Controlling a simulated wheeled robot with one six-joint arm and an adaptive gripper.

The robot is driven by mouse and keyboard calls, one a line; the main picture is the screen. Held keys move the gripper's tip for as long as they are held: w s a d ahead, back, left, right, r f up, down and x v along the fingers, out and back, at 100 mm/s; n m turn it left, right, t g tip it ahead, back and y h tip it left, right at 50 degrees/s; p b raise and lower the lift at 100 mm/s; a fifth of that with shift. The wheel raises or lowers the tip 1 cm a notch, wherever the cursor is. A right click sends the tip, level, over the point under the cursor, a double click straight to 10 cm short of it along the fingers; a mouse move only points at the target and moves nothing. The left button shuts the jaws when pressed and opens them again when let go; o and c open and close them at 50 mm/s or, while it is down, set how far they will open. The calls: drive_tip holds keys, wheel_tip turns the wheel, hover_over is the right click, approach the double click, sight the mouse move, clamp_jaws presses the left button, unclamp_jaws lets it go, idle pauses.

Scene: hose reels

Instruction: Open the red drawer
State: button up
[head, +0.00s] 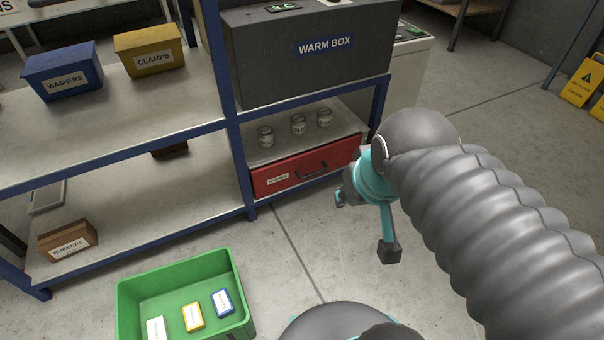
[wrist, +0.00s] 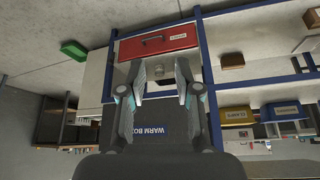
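The red drawer (head: 290,168) is in the lower right bay of the blue-framed shelf and looks shut. Its front has a white label at the left and a dark bar handle (head: 312,172). In the wrist view, which is upside down, the red drawer (wrist: 172,42) and its handle (wrist: 152,39) are beyond my fingertips. My gripper (head: 364,224) is in front of the drawer's right end in the head view, apart from the handle. In the wrist view my gripper (wrist: 163,72) has its two fingers spread with nothing between them.
Several small jars (head: 298,124) stand above the drawer, under the grey warm box (head: 310,70). A green crate (head: 128,300) with small boxes is on the floor at front left. Blue shelf posts (head: 243,168) flank the drawer.

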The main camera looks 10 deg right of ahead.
drive_tip(key=w+d+f+m+g+b, duration=0.1)
drive_tip(key=w+d+f+g, duration=0.1)
drive_tip(key=f, duration=0.4)
drive_tip(key=w+d+f+m+g+b, duration=0.1)
drive_tip(key=w+d+f+g, duration=0.1)
drive_tip(key=f, duration=0.3)
drive_tip(key=n+t+y+b, duration=0.6)
drive_tip(key=n+t+y, duration=0.7)
drive_tip(key=n, duration=1.6)
approach(313, 173)
drive_tip(key=shift+t+h, duration=0.3)
drive_tip(key=shift+t, duration=0.3)
drive_tip(key=x, duration=0.6)
drive_tip(key=f+b+x, duration=0.1)
drive_tip(key=x, duration=0.2)
drive_tip(key=shift+w+a, duration=0.25)
drive_tip(key=shift+a, duration=0.2)
